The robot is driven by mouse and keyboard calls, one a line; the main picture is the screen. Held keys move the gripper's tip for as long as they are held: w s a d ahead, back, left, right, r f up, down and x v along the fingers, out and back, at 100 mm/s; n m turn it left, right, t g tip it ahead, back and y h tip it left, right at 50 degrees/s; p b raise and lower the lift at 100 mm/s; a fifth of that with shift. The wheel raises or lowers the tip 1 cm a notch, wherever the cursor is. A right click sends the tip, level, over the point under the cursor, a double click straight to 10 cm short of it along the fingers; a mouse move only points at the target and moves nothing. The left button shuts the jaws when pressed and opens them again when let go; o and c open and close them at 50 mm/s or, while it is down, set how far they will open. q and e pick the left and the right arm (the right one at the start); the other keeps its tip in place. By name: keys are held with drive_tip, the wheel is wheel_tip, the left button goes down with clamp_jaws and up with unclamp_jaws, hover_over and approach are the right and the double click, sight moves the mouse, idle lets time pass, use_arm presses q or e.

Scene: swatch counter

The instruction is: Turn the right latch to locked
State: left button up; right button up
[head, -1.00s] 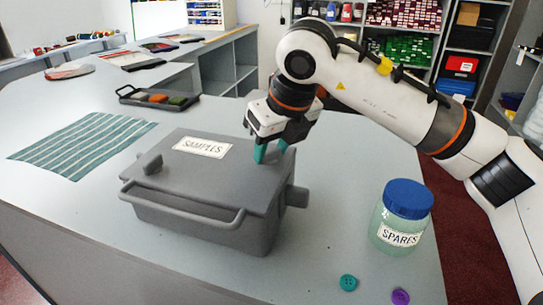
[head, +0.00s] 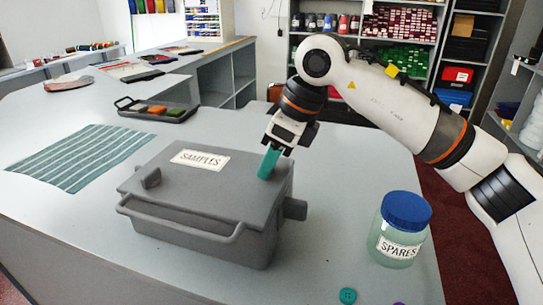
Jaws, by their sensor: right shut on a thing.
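The grey box (head: 205,220) with a "SAMPLES" label (head: 199,158) stands on the counter with its lid down. Its left latch (head: 151,177) is a small grey tab standing up at the lid's left front. My right gripper (head: 268,163), with teal fingertips, reaches down onto the right part of the lid. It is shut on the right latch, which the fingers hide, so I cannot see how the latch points. My left gripper is not in view.
A jar marked "SPARES" (head: 401,230) with a blue lid stands right of the box. A teal button (head: 347,296) lies in front. A striped cloth (head: 80,156) lies at left, and a dark tray (head: 158,108) stands behind the box. Counter between box and jar is clear.

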idle(0.4)
drive_tip(key=o, duration=1)
drive_tip(key=shift+r, duration=0.1)
drive_tip(key=v, duration=1.1)
drive_tip(key=shift+d+r, duration=0.25)
drive_tip(key=shift+r, duration=0.1)
